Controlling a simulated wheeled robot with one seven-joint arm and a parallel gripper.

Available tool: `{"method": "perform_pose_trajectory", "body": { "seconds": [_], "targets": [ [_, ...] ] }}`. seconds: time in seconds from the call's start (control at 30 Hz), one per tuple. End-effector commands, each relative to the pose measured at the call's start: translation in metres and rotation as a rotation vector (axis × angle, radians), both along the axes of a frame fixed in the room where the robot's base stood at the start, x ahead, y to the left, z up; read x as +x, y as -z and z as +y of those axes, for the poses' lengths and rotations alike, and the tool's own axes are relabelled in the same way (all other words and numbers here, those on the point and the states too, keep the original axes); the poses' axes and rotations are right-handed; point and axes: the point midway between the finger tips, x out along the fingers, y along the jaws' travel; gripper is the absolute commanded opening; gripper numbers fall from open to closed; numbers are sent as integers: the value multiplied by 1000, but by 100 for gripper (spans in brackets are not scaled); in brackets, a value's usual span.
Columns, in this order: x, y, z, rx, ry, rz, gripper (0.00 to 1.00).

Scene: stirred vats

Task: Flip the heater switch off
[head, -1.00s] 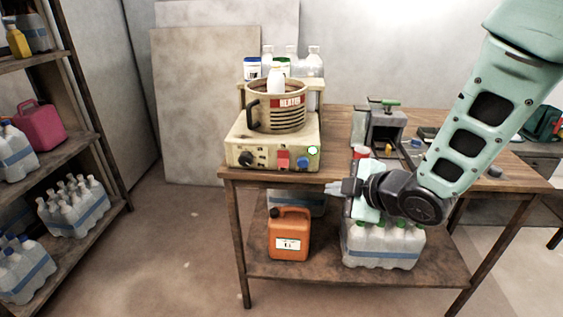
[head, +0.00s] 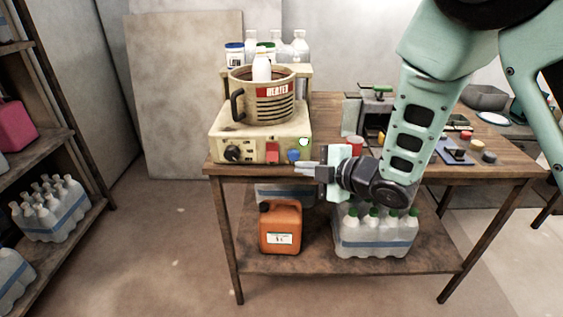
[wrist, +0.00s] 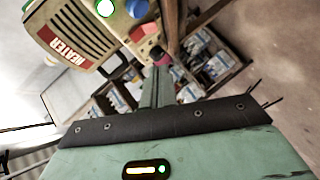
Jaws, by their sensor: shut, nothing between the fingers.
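The heater (head: 228,137) is a cream box at the left end of the wooden table, with a labelled pot on top. Its front panel carries a black knob (head: 233,153), a red switch (head: 271,152), a blue knob (head: 293,155) and a lit green lamp (head: 303,141). My gripper (head: 297,168) is shut and empty, pointing left, with its tips just below the blue knob and to the right of the red switch. In the wrist view the heater (wrist: 80,30) is at upper left, with the lit lamp (wrist: 105,8) and blue knob (wrist: 137,8). Contact with the panel cannot be told.
The table edge (head: 350,174) runs just under the heater. A red cup (head: 354,143) and other gear stand to the right. An orange jug (head: 281,228) and packed bottles (head: 372,235) sit on the lower shelf. Floor in front is clear.

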Motion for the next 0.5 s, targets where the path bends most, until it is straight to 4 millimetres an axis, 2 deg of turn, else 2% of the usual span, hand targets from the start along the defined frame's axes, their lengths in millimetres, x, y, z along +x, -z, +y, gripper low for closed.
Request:
{"method": "perform_pose_trajectory", "body": {
  "seconds": [0.4,0.5],
  "targets": [
    [54,28,57,-2,-3,0,0],
    [69,36,54,-2,1,0,0]
  ]
}}
